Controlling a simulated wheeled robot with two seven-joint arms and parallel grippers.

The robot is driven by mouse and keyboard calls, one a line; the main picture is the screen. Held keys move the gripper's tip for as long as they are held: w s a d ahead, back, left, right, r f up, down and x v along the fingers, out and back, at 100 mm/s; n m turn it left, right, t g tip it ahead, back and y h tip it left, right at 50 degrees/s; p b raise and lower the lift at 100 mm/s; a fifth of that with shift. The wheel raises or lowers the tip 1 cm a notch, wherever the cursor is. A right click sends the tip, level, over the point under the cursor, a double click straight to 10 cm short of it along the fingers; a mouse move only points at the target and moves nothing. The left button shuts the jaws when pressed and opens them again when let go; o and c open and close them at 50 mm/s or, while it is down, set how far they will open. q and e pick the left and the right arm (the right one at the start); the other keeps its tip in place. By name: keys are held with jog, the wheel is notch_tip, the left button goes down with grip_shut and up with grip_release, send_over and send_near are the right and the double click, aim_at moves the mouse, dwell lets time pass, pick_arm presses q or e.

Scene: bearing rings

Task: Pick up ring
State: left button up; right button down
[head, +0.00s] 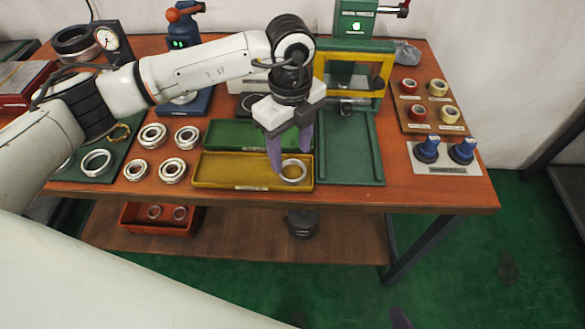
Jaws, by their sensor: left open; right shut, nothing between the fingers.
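A silver ring (294,171) lies at the right end of the yellow tray (225,183) near the table's front edge. My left gripper (289,161) is over this tray, pointing down, with its purple fingers apart. Its left fingertip is close to the ring's left side; I cannot tell if it touches. The right finger ends above and behind the ring. Several other rings (153,136) lie on the table to the left.
A green tray (225,133) lies behind the yellow one. A green press with a yellow-framed guard (385,75) stands behind right. A wooden board (429,122) with tape rolls and a plate with blue knobs (447,170) are at right. A red bin (143,222) sits on the lower shelf.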

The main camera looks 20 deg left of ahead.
aim_at(293, 169)
pick_arm(q)
jog(key=f, duration=0.4)
jog(key=shift+s+d, duration=0.2)
jog(key=shift+d, duration=0.05)
jog(key=c, duration=0.7)
jog(key=shift+r, duration=0.1)
